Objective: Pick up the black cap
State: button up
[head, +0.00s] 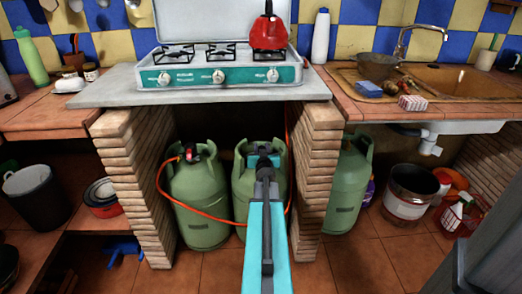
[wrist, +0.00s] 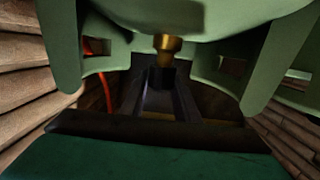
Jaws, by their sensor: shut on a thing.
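The black cap (wrist: 161,76) shows in the wrist view as a small dark piece right by the brass valve (wrist: 168,45) of a green gas bottle (wrist: 190,15). My gripper (wrist: 161,88) is shut on the cap, with one dark finger on each side. Whether the cap still touches the valve I cannot tell. In the head view my gripper (head: 263,162) is at the top of the middle green gas bottle (head: 243,187), under the stove counter. My arm and gripper hide the cap there.
Brick pillars (head: 318,165) flank the opening. A second green bottle (head: 197,200) with an orange hose (head: 172,197) stands left, and another (head: 349,185) stands right, beyond the pillar. The counter slab (head: 120,88) with a stove (head: 220,73) lies overhead. Tiled floor (head: 370,265) is clear in front.

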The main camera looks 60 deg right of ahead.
jog(key=shift+r+p, duration=1.15)
jog(key=shift+r, duration=0.35)
jog(key=s+a+r+p, duration=0.1)
jog(key=s+a+p, duration=0.9)
jog(key=s+p, duration=0.2)
jog(key=shift+s+p, duration=0.15)
jog(key=shift+p, duration=1.25)
jog(key=shift+a, duration=0.1)
jog(key=shift+r, duration=0.1)
